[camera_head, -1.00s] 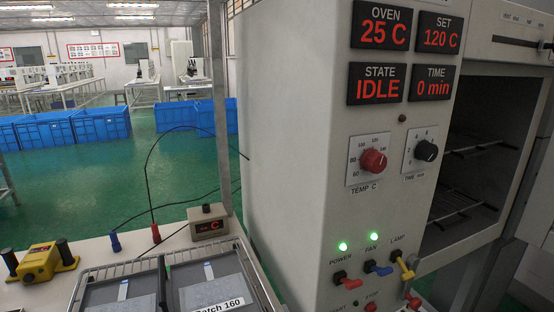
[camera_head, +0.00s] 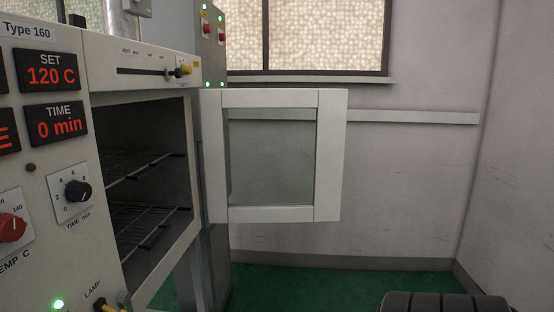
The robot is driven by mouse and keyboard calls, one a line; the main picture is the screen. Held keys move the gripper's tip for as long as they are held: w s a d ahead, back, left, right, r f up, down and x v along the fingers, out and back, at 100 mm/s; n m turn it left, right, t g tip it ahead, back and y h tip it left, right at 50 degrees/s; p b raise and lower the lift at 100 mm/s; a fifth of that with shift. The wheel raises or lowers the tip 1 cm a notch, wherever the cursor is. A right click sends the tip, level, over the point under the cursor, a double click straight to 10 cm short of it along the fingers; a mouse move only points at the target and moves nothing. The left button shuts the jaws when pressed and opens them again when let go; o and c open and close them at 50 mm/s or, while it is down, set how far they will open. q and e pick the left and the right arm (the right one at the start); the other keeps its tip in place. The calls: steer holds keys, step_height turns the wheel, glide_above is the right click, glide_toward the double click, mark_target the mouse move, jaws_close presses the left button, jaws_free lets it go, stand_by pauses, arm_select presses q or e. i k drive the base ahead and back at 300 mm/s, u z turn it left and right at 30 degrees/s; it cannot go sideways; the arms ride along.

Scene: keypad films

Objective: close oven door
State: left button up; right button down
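The oven (camera_head: 95,140) stands at the left in the head view, with its chamber (camera_head: 150,165) open and wire racks (camera_head: 145,172) inside. The racks look empty. The oven door (camera_head: 215,155) has a white frame and a glass pane (camera_head: 270,158). It stands swung wide open to the right of the chamber. No handle shows clearly on it. Neither of my grippers can be made out in this view. The displays read SET 120 C and TIME 0 min.
A dark ribbed object (camera_head: 443,303) shows at the bottom right edge. A grey wall (camera_head: 400,180) with a rail and a window (camera_head: 320,35) stands behind the door. The green floor (camera_head: 300,285) below the door looks clear.

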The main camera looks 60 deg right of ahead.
mark_target(331, 105)
steer(key=z, duration=3.05)
steer(key=i, duration=4.8)
steer(key=u, duration=4.4)
steer(key=i, duration=0.95)
steer(key=z, duration=0.05)
